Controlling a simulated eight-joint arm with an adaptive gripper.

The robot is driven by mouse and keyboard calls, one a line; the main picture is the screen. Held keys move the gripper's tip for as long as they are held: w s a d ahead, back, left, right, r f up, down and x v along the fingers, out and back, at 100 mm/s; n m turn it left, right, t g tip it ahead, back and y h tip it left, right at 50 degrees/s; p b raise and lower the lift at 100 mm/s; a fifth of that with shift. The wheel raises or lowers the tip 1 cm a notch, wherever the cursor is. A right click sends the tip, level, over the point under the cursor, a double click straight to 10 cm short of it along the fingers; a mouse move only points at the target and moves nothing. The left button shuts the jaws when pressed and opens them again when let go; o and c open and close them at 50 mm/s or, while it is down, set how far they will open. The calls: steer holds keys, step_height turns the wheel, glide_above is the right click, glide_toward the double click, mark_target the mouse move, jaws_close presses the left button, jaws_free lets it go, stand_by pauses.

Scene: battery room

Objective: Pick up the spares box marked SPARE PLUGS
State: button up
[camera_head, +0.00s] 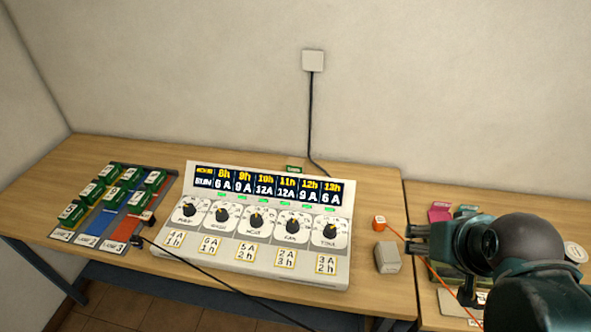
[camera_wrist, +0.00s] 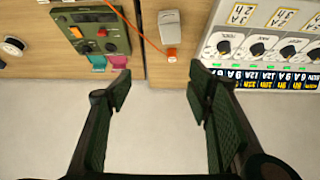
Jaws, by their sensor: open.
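A small grey box (camera_head: 388,257) stands on the table right of the control console; it also shows at the top of the wrist view (camera_wrist: 169,27). No SPARE PLUGS lettering is readable on it, so I cannot tell if it is the spares box. My gripper (camera_head: 413,238) is to the right of the grey box in the head view, apart from it. In the wrist view my gripper (camera_wrist: 161,78) is open, with nothing between its fingers. The grey box lies beyond the fingertips there.
The console (camera_head: 265,228) with several dials fills the middle. Green blocks (camera_head: 122,200) stand on coloured strips at left. An orange piece (camera_head: 379,222) with an orange cord sits behind the grey box. A green device (camera_wrist: 92,28) and a pink piece (camera_wrist: 118,62) lie on the right-hand table.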

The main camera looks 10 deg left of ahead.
steer(key=w+a+r+n+g, duration=0.1)
steer(key=w+a+r+n, duration=0.15)
steer(key=w, duration=0.45)
steer(key=w+a+r+n+g, duration=0.1)
steer(key=w+a+r+n, duration=0.2)
steer(key=w, duration=0.5)
steer(key=n+g+p, duration=0.2)
steer(key=n+g, duration=0.1)
steer(key=n, duration=0.5)
glide_above(296, 162)
steer(key=s+d, duration=0.7)
steer(key=d, duration=0.6)
step_height(296, 162, down, 10)
steer(key=w+a+f+n, duration=0.1)
steer(key=w+a+f, duration=0.1)
steer(key=a+f, duration=0.2)
steer(key=w+a+f+n+g, duration=0.1)
steer(key=w+a+f, duration=0.1)
steer(key=a+f, duration=0.2)
steer(key=w+a+f+n+g+p, duration=0.1)
steer(key=w+a+f, duration=0.2)
steer(key=f, duration=0.3)
steer(key=shift+a+n, duration=0.25)
steer(key=shift+a, duration=0.35)
steer(key=shift+a+f, duration=0.35)
steer(key=shift+f, duration=0.15)
